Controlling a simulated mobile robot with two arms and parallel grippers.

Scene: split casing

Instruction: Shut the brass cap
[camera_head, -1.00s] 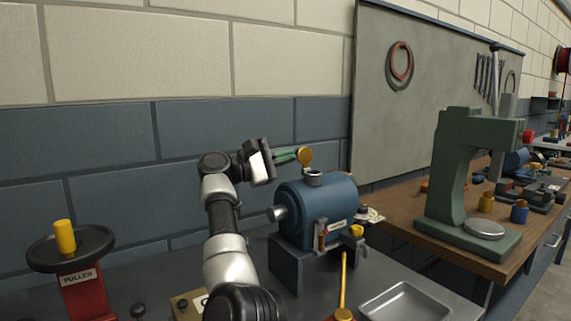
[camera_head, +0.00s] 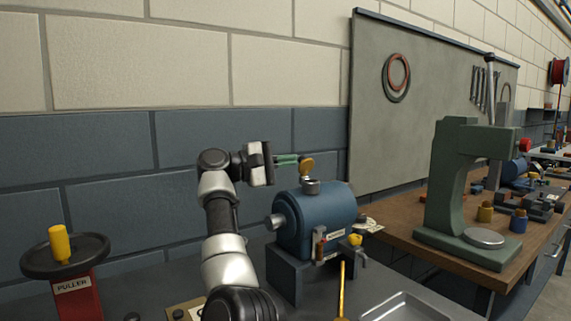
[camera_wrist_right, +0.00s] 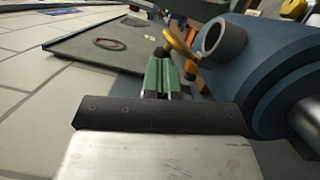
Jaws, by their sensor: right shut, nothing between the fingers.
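The brass cap (camera_head: 307,167) is a round gold disc above the grey filler neck (camera_head: 311,187) on top of the blue motor casing (camera_head: 318,219). It stands tilted up, open. My right gripper (camera_head: 287,160) is shut and empty, its green fingers level beside the cap on its left. In the right wrist view the cap (camera_wrist_right: 180,42) shows just beyond the green fingertips (camera_wrist_right: 164,75), next to the open neck (camera_wrist_right: 222,40). I cannot tell whether the fingertips touch the cap. My left gripper is not in view.
A red puller with a dark handwheel (camera_head: 66,257) stands at the left. A metal tray (camera_head: 405,308) lies in front right. A green press (camera_head: 455,190) stands on the wooden bench at the right. The brick wall is close behind.

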